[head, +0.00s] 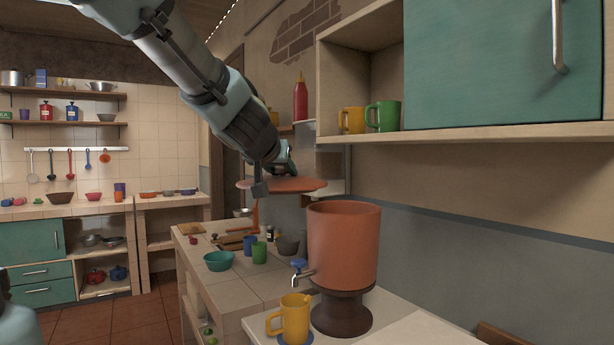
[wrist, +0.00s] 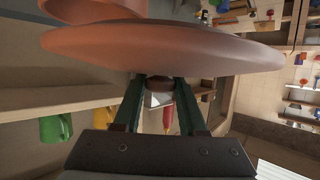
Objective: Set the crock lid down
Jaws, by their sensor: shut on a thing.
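The crock lid (head: 300,185) is a flat terracotta disc. My gripper (head: 272,180) is shut on it and holds it in the air, roughly level, up and to the left of the crock. In the wrist view the lid (wrist: 165,48) spans the top of the picture, and the fingers of my gripper (wrist: 160,85) close on its knob, which is mostly hidden. The terracotta crock (head: 344,245) stands on a dark brown base (head: 341,313). It has a tap with a blue handle (head: 299,264). Its mouth looks uncovered.
A yellow mug (head: 292,318) stands under the tap. The tiled counter (head: 235,290) beyond holds a teal bowl (head: 219,261), a green cup (head: 259,252) and other items. The open shelf at upper right holds a yellow mug (head: 352,120) and a green mug (head: 384,116).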

